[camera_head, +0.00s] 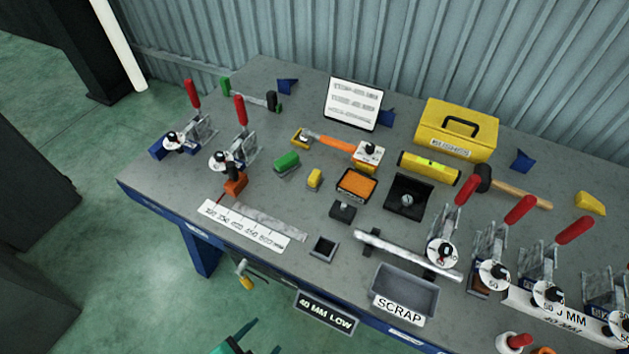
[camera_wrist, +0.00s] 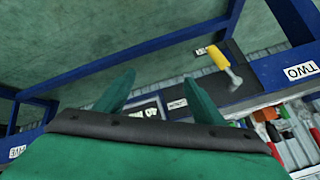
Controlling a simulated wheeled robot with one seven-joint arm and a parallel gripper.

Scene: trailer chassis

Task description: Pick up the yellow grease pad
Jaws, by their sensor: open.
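A small yellow block (camera_head: 314,179) lies mid-bench, right of a green block (camera_head: 287,162). A larger yellow wedge-shaped piece (camera_head: 590,203) lies at the far right, beyond the mallet. I cannot tell for certain which one is the grease pad. My gripper (camera_head: 266,338) shows at the bottom of the head view, in front of the bench and away from both. Its two teal fingers are spread and empty, as the wrist view (camera_wrist: 157,72) also shows. Neither yellow piece can be made out in the wrist view.
The bench (camera_head: 165,205) is crowded with red-handled clamps, a yellow toolbox (camera_head: 457,128), a mallet (camera_head: 515,187), a hammer (camera_head: 325,142) and a scrap bin (camera_head: 405,290). A yellow-handled tool (camera_head: 245,275) hangs at the bench front. Floor is open at the left.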

